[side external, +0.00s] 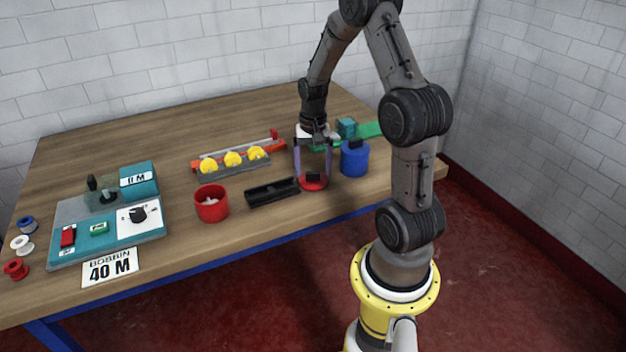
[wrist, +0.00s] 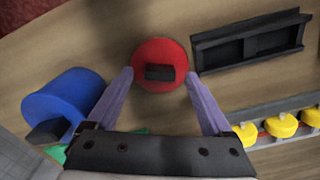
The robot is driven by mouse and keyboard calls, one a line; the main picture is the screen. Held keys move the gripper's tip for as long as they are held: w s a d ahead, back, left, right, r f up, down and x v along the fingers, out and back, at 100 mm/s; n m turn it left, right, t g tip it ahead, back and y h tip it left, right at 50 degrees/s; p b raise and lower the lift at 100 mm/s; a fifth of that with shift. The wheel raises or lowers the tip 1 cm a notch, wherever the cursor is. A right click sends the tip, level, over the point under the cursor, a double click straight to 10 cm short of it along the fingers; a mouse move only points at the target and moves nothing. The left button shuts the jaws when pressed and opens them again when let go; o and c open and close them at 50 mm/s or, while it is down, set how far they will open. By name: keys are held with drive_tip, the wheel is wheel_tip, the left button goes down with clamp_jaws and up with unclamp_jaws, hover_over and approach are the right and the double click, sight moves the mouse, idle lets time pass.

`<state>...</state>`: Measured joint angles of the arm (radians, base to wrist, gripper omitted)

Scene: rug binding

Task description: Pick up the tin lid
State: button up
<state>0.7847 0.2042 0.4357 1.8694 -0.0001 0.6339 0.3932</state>
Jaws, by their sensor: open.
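The tin lid looks like a red disc with a dark block-shaped handle on top; it lies on the wooden table in the side view (side external: 314,184). In the wrist view the red lid (wrist: 163,53) is at the upper middle, ahead of the fingertips. My gripper (side external: 313,172) points down above the lid, its two purple fingers apart. In the wrist view my gripper (wrist: 158,78) is open, one fingertip at each side of the lid's near edge. I cannot tell whether the fingertips touch the lid.
A blue tin (side external: 355,160) with a dark handle stands close on the right. A black tray (side external: 272,191) lies close on the left, then a red open tin (side external: 211,203). Behind is a grey rack with yellow discs (side external: 232,159). A teal bobbin machine (side external: 70,215) sits far left.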

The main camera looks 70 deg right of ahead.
drive_tip(key=shift+f, duration=0.75)
clamp_jaws()
drive_tip(key=shift+r, duration=0.1)
